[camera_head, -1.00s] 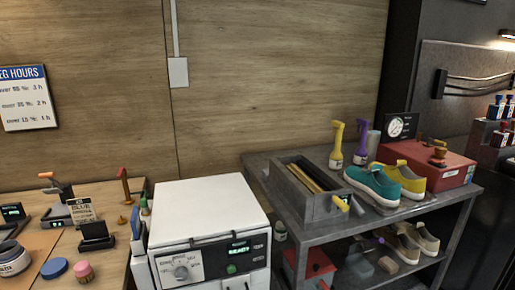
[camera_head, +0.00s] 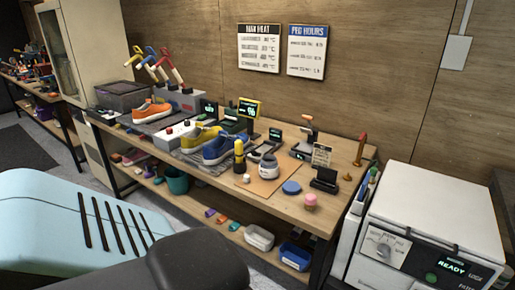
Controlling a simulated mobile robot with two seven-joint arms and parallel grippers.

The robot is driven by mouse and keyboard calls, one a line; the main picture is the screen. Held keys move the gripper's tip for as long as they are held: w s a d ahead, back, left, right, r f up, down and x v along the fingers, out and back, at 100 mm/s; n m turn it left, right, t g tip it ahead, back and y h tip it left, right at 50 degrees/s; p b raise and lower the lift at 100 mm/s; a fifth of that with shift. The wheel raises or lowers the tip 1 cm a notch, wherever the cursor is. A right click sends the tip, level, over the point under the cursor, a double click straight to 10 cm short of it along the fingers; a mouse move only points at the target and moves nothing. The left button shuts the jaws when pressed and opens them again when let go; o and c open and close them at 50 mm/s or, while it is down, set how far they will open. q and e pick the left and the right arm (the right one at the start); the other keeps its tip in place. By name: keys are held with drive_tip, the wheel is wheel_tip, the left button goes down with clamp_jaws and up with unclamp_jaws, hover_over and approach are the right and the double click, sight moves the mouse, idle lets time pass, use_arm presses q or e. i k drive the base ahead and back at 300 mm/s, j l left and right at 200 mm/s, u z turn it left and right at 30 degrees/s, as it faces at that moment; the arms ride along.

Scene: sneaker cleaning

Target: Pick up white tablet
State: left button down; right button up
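I cannot clearly tell a white tablet apart at this size. A small white piece (camera_head: 246,178) lies on the wooden workbench (camera_head: 334,211) beside a black and yellow bottle (camera_head: 239,157); whether it is the tablet I cannot tell. A white jar with a dark band (camera_head: 269,167) stands on a tan mat (camera_head: 266,187). A blue disc (camera_head: 291,187) and a pink and white round piece (camera_head: 311,201) lie near the front edge. Neither gripper is in view; only light blue and dark parts of my own body fill the lower left.
Blue-yellow sneakers (camera_head: 208,144) and an orange sneaker (camera_head: 152,109) sit along the workbench. A small black stand (camera_head: 325,182) is at its right. A white machine reading READY (camera_head: 433,211) stands right of the bench.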

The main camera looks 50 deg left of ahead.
sight(246, 178)
drive_tip(key=u, duration=1.75)
drive_tip(key=i+j, duration=0.3)
drive_tip(key=j, duration=0.15)
drive_tip(key=i+j, duration=0.25)
drive_tip(key=j, duration=0.2)
drive_tip(key=i+j+z, duration=0.1)
drive_tip(key=i+j, duration=0.2)
drive_tip(key=j, duration=0.15)
drive_tip(key=z, duration=1.3)
